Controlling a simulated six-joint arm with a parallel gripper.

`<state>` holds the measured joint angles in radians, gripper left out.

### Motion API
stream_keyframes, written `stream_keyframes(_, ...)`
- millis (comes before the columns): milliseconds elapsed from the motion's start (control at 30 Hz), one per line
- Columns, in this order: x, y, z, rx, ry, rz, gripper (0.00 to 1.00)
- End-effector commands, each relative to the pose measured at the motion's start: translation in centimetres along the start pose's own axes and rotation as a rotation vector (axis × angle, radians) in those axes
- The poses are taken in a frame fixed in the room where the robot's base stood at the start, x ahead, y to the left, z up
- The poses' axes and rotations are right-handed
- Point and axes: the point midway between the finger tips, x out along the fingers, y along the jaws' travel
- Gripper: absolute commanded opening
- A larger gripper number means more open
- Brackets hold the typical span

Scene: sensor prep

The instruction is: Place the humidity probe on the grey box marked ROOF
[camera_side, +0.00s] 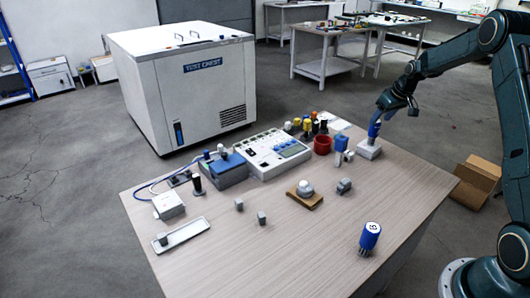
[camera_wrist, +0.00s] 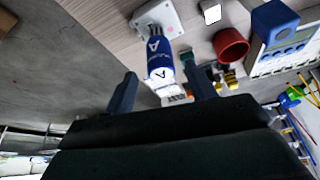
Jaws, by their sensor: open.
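A blue cylinder with a white band lettered A (camera_wrist: 160,58) stands on a pale box (camera_wrist: 172,14) in the wrist view. In the side view this blue cylinder (camera_side: 374,130) and its pale box (camera_side: 368,151) are at the table's right back. My gripper (camera_side: 390,104) is open just above the cylinder; in the wrist view its fingers (camera_wrist: 161,80) lie either side of the cylinder's upper end. A second blue cylinder (camera_side: 369,238) with a marked white top stands at the table's front right. I cannot read ROOF on any box, nor tell which cylinder is the humidity probe.
The front middle is clear.

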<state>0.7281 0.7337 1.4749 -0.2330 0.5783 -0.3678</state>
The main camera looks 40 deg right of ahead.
Motion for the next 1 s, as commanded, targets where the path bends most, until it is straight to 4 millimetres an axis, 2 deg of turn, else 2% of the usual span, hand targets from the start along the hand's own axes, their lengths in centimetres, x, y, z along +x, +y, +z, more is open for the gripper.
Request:
stream_keyframes(200,-3.3,0.0,-0.1,-0.001,0.003,0.001,0.55)
stream_keyframes(400,-4.8,0.0,0.0,-0.001,0.001,0.0,0.55)
stream_keyframes(1000,-5.2,0.0,0.0,0.0,0.001,0.0,0.55)
